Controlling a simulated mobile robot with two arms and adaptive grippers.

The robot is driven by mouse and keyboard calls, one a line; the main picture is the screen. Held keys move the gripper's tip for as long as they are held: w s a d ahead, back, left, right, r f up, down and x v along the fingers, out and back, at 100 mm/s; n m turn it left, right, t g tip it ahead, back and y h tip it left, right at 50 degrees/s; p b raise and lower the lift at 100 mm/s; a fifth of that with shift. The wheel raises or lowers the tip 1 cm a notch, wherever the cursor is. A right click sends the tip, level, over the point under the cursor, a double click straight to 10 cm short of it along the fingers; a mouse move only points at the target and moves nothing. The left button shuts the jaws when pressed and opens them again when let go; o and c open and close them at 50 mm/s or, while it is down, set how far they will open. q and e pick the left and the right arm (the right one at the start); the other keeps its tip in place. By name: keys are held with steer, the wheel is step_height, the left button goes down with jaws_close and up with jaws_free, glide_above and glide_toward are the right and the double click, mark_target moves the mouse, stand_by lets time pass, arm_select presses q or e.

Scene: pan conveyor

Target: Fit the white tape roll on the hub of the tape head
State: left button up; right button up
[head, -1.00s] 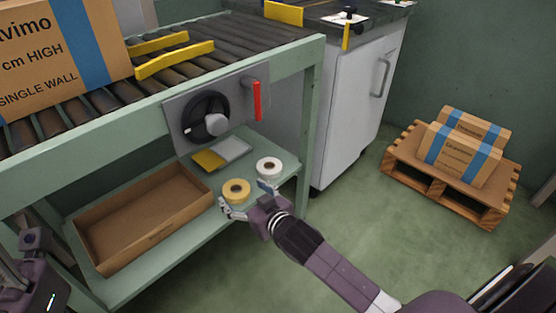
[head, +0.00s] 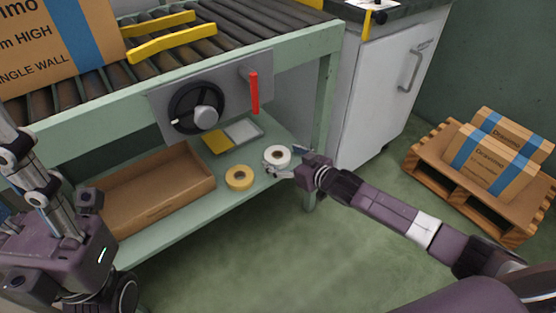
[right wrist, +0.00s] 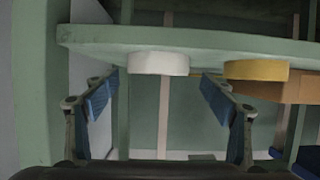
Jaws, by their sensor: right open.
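The white tape roll (head: 277,156) lies flat on the green lower shelf, right of the yellow roll. My right gripper (head: 287,163) is open at the roll's right side, with its fingers close around it. In the right wrist view the white roll (right wrist: 158,64) shows between and just beyond the two blue-padded fingers (right wrist: 160,84), and no grip on it is seen. The tape head (head: 262,73) is a grey plate under the conveyor, with a black disc and a light grey hub (head: 205,118). My left gripper (head: 62,215) is at the left edge, partly cut off; its jaw state is unclear.
On the shelf are a yellow tape roll (head: 239,178), an open cardboard tray (head: 158,207) and a flat yellow-and-grey item (head: 232,136). A red lever (head: 253,92) sticks out beside the hub. A shelf leg (head: 325,105) stands close to my right gripper.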

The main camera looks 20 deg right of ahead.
mark_target(274, 153)
steer(key=shift+f+b+x, duration=0.2)
steer(key=shift+b+x, duration=0.45)
steer(key=shift+x, duration=0.55)
steer(key=shift+w+f, duration=0.15)
steer(key=shift+w, duration=0.35)
steer(key=c, duration=1.3)
